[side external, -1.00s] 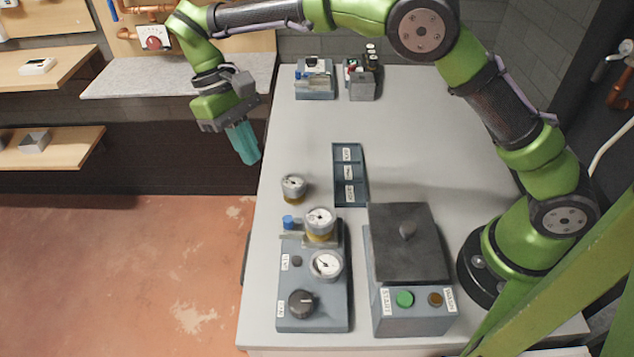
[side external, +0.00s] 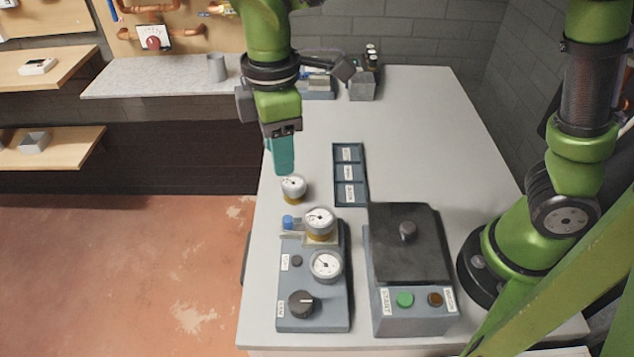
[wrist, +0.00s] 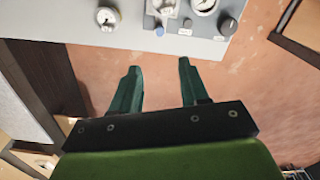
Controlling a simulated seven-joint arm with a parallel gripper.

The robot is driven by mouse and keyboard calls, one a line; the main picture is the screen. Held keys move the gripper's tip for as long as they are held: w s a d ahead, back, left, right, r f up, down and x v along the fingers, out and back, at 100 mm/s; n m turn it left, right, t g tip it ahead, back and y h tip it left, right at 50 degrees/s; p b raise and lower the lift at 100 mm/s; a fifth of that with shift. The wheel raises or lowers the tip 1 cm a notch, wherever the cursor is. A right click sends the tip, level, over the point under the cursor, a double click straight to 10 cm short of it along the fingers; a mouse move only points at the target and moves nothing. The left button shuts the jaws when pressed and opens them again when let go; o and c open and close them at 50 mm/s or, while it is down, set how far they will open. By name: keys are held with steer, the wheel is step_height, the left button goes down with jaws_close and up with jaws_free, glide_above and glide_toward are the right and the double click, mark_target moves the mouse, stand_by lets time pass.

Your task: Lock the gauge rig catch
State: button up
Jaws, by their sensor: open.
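The gauge rig (side external: 315,290) is a grey-blue box at the front left of the bench. It carries a round gauge with a brass base (side external: 320,222), a second dial (side external: 326,265), a black knob (side external: 301,304) and a blue-tipped part (side external: 288,222) at its back left, which may be the catch. My gripper (side external: 281,160) is behind the rig, above the bench's left edge, pointing down and empty. In the wrist view its two teal fingers (wrist: 158,80) are apart, with the rig (wrist: 200,38) beyond them at the top and its blue part (wrist: 160,32) visible.
A loose gauge (side external: 293,188) stands behind the rig, close below my fingertips. A labelled dark tray (side external: 350,192) lies to its right. A lidded box (side external: 410,250) with green and brown buttons stands right of the rig. The middle back of the bench is clear.

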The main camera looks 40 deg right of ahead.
mark_target(286, 219)
step_height(286, 219, down, 15)
steer(key=shift+f, duration=0.1)
steer(key=shift+c, duration=0.2)
jaws_close()
